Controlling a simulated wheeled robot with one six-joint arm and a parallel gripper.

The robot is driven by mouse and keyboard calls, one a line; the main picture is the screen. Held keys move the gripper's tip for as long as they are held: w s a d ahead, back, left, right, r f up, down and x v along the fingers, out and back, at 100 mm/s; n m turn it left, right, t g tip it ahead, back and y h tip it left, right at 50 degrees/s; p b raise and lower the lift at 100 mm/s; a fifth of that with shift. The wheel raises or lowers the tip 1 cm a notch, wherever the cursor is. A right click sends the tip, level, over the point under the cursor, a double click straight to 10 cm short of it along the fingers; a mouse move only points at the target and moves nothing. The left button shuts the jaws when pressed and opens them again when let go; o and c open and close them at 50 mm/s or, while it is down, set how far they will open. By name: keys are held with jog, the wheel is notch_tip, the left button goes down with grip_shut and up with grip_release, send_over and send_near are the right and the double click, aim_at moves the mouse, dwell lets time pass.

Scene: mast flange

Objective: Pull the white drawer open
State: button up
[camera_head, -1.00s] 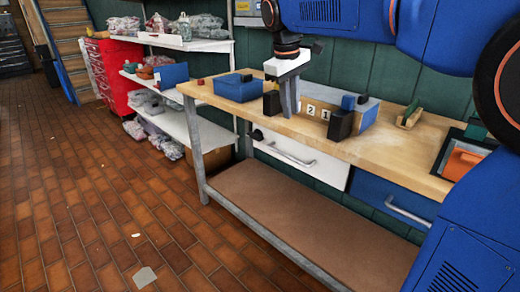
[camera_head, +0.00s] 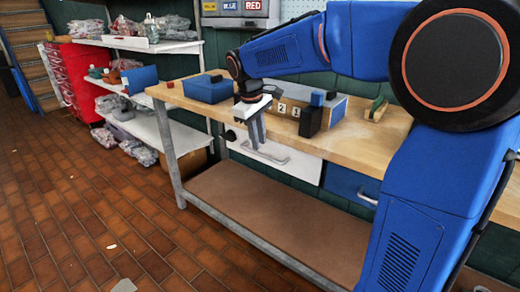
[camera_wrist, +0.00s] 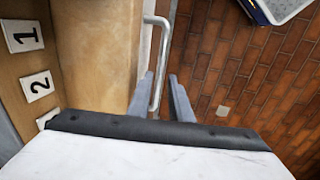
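The white drawer (camera_head: 304,168) is under the wooden bench top, its front looking flush and shut. Its metal bar handle (camera_head: 276,158) runs along the front and also shows in the wrist view (camera_wrist: 149,50). My gripper (camera_head: 258,148) points down in front of the drawer, just past the bench edge. In the wrist view my gripper (camera_wrist: 161,76) is open, with the handle bar running between its two grey fingers. I cannot tell whether either finger touches the bar. The gripper hides part of the drawer front in the head view.
A blue drawer (camera_head: 350,184) is right of the white one. The bench top (camera_head: 360,145) holds a blue bin (camera_head: 208,90), number tiles (camera_wrist: 37,86) and a dark block (camera_head: 310,122). A lower brown shelf (camera_head: 270,215) lies below.

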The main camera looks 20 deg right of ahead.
aim_at(260, 156)
jog(key=shift+w+d+f, duration=0.1)
jog(key=shift+d+f, duration=0.1)
jog(key=shift+f, duration=0.9)
jog(key=shift+w+d+f, duration=0.1)
jog(key=shift+d+f, duration=0.05)
jog(key=shift+f, duration=0.9)
grip_shut()
